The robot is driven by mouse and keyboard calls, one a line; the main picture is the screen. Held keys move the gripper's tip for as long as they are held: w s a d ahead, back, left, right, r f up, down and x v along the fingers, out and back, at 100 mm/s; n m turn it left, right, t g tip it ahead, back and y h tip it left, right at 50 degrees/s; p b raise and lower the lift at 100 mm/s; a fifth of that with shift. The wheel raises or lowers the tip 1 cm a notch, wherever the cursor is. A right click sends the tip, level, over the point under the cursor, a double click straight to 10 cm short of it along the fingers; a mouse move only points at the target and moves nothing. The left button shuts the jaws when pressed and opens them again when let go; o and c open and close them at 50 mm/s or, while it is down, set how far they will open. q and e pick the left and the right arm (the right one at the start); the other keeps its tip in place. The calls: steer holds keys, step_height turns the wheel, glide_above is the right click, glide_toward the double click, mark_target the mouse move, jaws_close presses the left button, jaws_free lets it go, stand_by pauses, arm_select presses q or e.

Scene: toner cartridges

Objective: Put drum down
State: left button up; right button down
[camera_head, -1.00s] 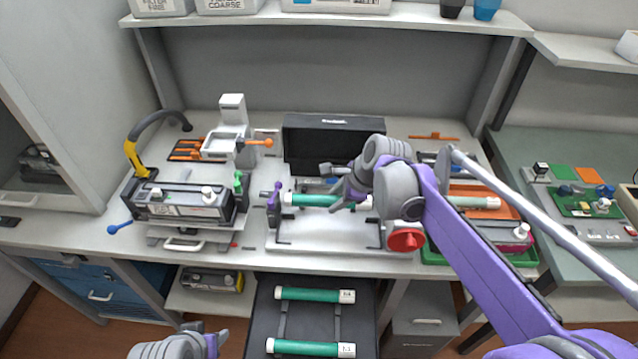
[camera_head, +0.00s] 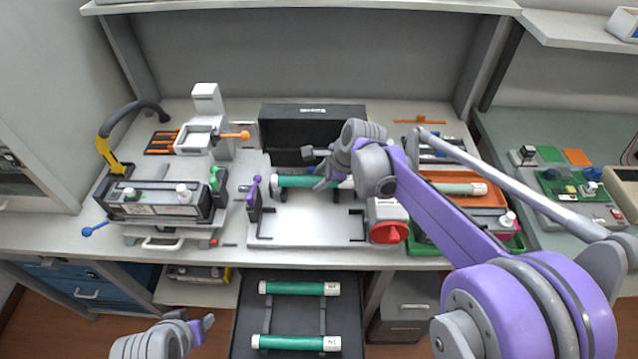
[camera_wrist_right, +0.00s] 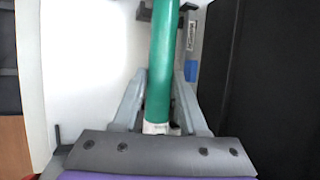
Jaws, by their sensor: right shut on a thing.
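My right gripper (camera_head: 328,172) is shut on a green drum (camera_head: 295,181) near its right end. The drum lies roughly level over the white stand (camera_head: 305,230), between a purple clamp (camera_head: 254,196) on the left and a red knob (camera_head: 389,233) on the right. It sits slightly behind the clamp; I cannot tell whether it touches any support. In the right wrist view the drum (camera_wrist_right: 163,60) runs between both fingers, its white end near the palm. My left gripper (camera_head: 202,328) is low at the front left, away from the drum; its jaw state is unclear.
Two green drums (camera_head: 300,288) (camera_head: 296,342) lie in an open dark drawer (camera_head: 250,315) below. A black box (camera_head: 312,118) stands behind the stand. A grey cartridge unit (camera_head: 155,200) is to the left, an orange tray (camera_head: 470,198) with another drum to the right.

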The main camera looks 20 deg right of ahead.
steer(key=shift+f, duration=1)
steer(key=shift+f, duration=0.3)
steer(key=shift+c, duration=2.2)
jaws_free()
steer(key=shift+r, duration=0.55)
steer(key=v, duration=1.1)
steer(key=s+f+n+h, duration=0.1)
steer(key=s+f+n, duration=0.4)
steer(key=s+n, duration=0.5)
steer(key=s+f+n+h, duration=0.2)
steer(key=s+f+n, duration=0.3)
steer(key=s+n, duration=0.5)
steer(key=s, duration=0.2)
steer(key=shift+s+f+t+p, duration=0.3)
steer(key=shift+s+f+t, duration=0.05)
steer(key=shift+f+t, duration=0.05)
